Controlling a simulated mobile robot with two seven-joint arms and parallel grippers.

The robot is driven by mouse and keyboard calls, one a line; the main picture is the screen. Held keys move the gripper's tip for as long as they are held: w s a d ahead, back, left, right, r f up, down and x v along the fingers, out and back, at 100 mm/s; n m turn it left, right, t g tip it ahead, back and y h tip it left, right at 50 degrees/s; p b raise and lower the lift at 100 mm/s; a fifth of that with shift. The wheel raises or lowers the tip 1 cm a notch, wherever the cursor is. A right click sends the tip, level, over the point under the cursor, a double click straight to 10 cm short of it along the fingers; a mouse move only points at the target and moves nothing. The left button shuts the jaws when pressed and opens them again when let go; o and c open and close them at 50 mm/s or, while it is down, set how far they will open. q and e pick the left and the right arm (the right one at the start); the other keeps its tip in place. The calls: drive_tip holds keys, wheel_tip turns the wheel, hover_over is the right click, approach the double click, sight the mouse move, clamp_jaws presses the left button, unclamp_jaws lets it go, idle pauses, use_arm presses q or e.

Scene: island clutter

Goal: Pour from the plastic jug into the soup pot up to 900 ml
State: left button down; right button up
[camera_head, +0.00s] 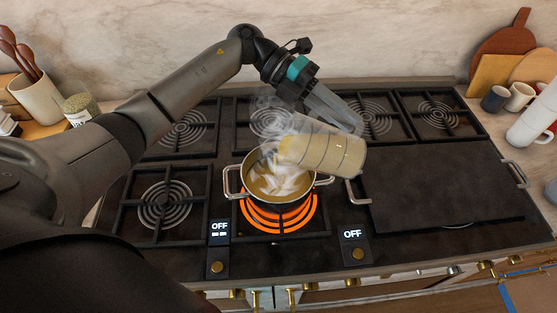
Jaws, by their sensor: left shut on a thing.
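The soup pot (233,182) is a metal pot with two side handles on the front middle burner. Yellowish liquid with pale pieces shows inside it, and steam rises from it. My left gripper (335,112) is shut on the plastic jug (335,155), a clear jug with marking lines. The jug is tilted far over, with its mouth pointing left above the pot's right side. Yellowish liquid shows in it near the mouth. Whether a stream is falling is hard to tell through the steam. My right gripper is not in view.
The burner (283,222) under the pot glows orange. A dark griddle plate (440,190) lies to the right of the pot. Mugs (519,97) and cutting boards (505,55) stand at the back right. A utensil crock (38,100) and a jar (82,108) stand at the left.

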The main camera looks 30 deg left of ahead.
use_arm(q)
drive_tip(key=shift+r, duration=0.1)
idle(0.4)
drive_tip(key=shift+s+a+h+b, duration=0.1)
drive_tip(key=shift+a+h+b, duration=0.2)
drive_tip(key=shift+b, duration=0.35)
idle(0.8)
drive_tip(key=shift+s+a+f+b, duration=0.1)
drive_tip(key=shift+a+f+b, duration=0.2)
drive_tip(key=shift+b, duration=0.4)
drive_tip(key=shift+r, duration=0.1)
